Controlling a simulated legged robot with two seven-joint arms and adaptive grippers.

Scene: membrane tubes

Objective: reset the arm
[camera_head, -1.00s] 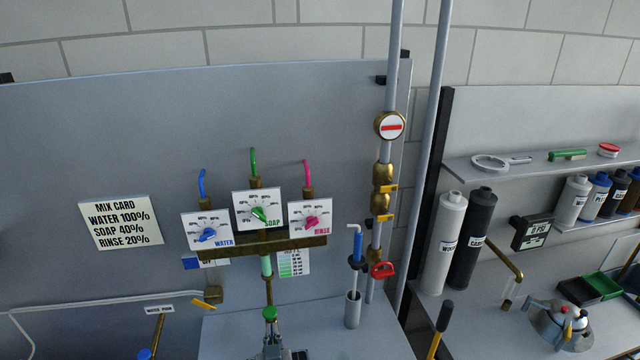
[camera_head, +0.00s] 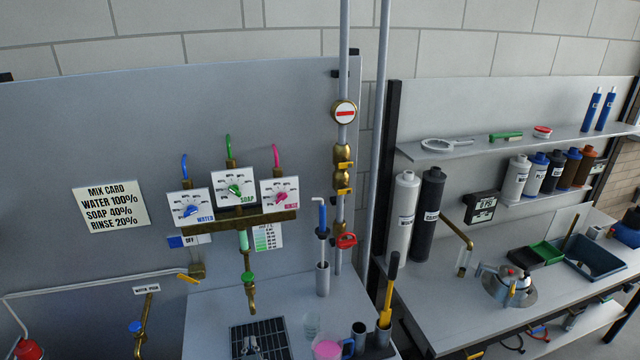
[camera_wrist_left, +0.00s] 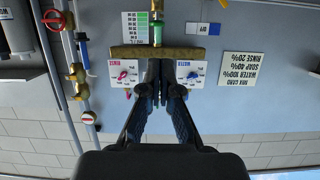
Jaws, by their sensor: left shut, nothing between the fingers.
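In the head view the manifold (camera_head: 238,221) carries the water dial (camera_head: 191,209), soap dial (camera_head: 235,188) and rinse dial (camera_head: 280,195). My right gripper is not in view.
A mix card (camera_head: 111,207) hangs left of the dials. A brass tap (camera_head: 249,292) and drain grate (camera_head: 260,337) are below them. A blue-handled tool (camera_head: 322,216) stands in a holder beside the pipes. A pink-filled mug (camera_head: 329,348) is at the bottom.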

